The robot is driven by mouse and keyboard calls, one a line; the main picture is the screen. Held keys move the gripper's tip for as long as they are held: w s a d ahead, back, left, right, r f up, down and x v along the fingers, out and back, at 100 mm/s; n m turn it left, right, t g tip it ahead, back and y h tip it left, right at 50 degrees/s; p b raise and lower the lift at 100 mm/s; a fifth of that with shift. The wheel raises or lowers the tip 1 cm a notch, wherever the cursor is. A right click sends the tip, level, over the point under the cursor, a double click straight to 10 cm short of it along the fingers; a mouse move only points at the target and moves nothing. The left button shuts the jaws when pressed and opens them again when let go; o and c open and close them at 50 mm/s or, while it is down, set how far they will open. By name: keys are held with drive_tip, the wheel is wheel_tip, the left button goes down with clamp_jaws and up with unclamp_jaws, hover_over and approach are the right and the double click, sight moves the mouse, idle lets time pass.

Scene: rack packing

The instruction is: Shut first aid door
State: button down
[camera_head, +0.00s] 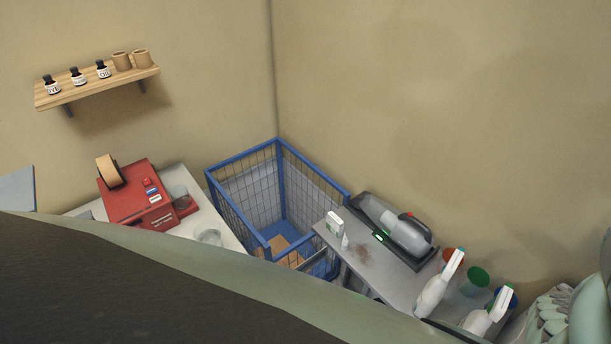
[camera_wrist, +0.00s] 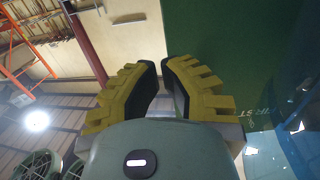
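No first aid cabinet or door can be made out with certainty in either view. In the wrist view a dark green flat surface (camera_wrist: 225,45) with small pale, unreadable marks fills the upper right, and I cannot tell what it belongs to. My gripper (camera_wrist: 161,64) shows in the wrist view with yellow ridged fingers and dark inner pads. The fingertips are a small gap apart, with nothing between them. I cannot tell whether they touch the green surface. In the head view a large dark and pale green shape, likely my arm, hides the lower left.
A blue wire cage (camera_head: 240,160) stands in the corner. Left of it, a red tape dispenser (camera_head: 140,205) sits on a white table. Right of it, a grey bench (camera_head: 395,284) holds a handheld vacuum (camera_head: 402,235) and spray bottles (camera_head: 437,286). A wooden shelf (camera_head: 105,84) holds small bottles.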

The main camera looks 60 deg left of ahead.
drive_tip(key=d, duration=0.6)
drive_tip(key=shift+s+d+b, duration=0.25)
drive_tip(key=shift+s+b, duration=0.05)
drive_tip(key=shift+f, duration=0.1)
